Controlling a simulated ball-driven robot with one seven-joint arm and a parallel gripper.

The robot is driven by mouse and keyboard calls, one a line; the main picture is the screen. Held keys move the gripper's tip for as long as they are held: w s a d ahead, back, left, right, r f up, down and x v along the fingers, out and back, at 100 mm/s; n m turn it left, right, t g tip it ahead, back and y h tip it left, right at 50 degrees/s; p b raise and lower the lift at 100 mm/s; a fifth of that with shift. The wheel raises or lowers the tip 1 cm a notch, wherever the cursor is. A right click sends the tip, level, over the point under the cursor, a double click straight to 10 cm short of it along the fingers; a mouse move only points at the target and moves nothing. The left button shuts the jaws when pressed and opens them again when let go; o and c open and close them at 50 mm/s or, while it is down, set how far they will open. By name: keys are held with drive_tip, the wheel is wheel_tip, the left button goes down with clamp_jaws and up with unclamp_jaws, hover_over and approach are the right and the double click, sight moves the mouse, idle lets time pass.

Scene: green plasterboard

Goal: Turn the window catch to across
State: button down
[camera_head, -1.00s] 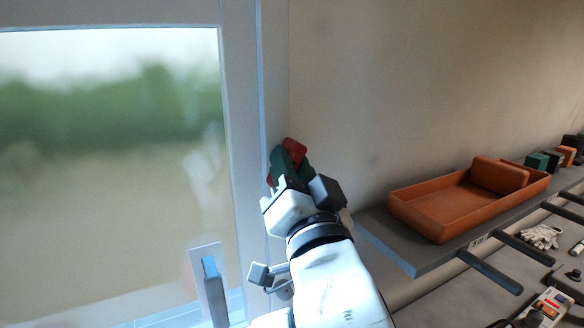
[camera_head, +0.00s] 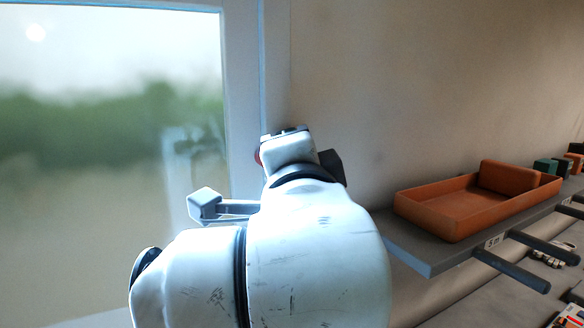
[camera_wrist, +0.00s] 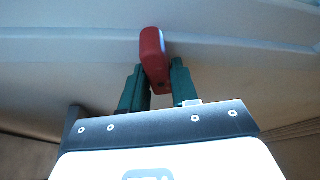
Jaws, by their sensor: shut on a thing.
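The window catch is a red rounded lever on the pale window frame, seen in the wrist view (camera_wrist: 152,45) at the top middle. My gripper (camera_wrist: 157,72) has two green fingers, one on either side of the lever's lower end, and is shut on it. In the head view only a sliver of red (camera_head: 257,157) shows at the left of my wrist. My fingers and most of the catch are hidden there behind my own wrist and arm. The lever's angle to the frame cannot be read well from these views.
The window pane (camera_head: 90,150) fills the left of the head view. A grey shelf (camera_head: 425,258) on the right bears an orange tray (camera_head: 440,225), with an orange block (camera_head: 510,178) at its far end. Several small boxes stand farther right. The wall above the shelf is bare.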

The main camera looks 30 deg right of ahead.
drive_tip(key=shift+m+g+b, duration=0.55)
drive_tip(key=shift+m+g, duration=0.15)
drive_tip(key=shift+m, duration=0.9)
drive_tip(key=c, duration=0.9)
unclamp_jaws()
drive_tip(key=shift+r, duration=0.1)
drive_tip(key=shift+s, duration=0.1)
